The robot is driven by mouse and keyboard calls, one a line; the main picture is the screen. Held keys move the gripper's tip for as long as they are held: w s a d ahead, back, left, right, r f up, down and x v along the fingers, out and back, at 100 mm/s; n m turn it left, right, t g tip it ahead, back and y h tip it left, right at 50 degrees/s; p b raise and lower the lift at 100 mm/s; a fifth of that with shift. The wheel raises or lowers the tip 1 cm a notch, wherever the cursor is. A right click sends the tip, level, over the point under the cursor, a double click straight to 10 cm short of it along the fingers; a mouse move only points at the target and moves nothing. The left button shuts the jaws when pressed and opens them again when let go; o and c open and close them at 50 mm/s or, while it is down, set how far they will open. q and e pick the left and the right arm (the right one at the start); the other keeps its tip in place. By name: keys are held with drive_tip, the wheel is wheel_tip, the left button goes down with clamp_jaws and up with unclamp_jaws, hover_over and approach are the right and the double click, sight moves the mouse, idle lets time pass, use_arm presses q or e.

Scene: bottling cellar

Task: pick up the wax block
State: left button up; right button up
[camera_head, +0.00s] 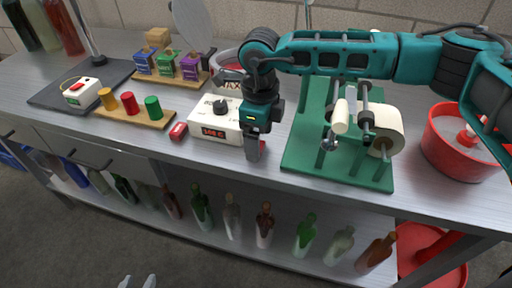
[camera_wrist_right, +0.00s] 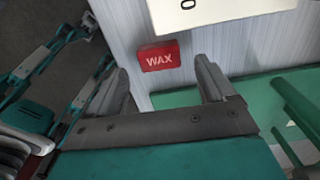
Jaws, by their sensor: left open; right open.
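A wooden rack with yellow, red and green pieces (camera_head: 130,109) stands left of the block. A green board (camera_head: 300,164) with rollers is right of my right gripper. A red tub (camera_head: 436,145) stands farther right. Several bottles (camera_head: 200,208) line the shelf below.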

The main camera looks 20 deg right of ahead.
wheel_tip(320, 180, down, 2)
drive_tip(key=shift+f, duration=0.2)
drive_tip(key=c, duration=1.1)
drive_tip(key=shift+r, duration=0.1)
wheel_tip(320, 180, up, 20)
drive_tip(key=shift+f, duration=0.1)
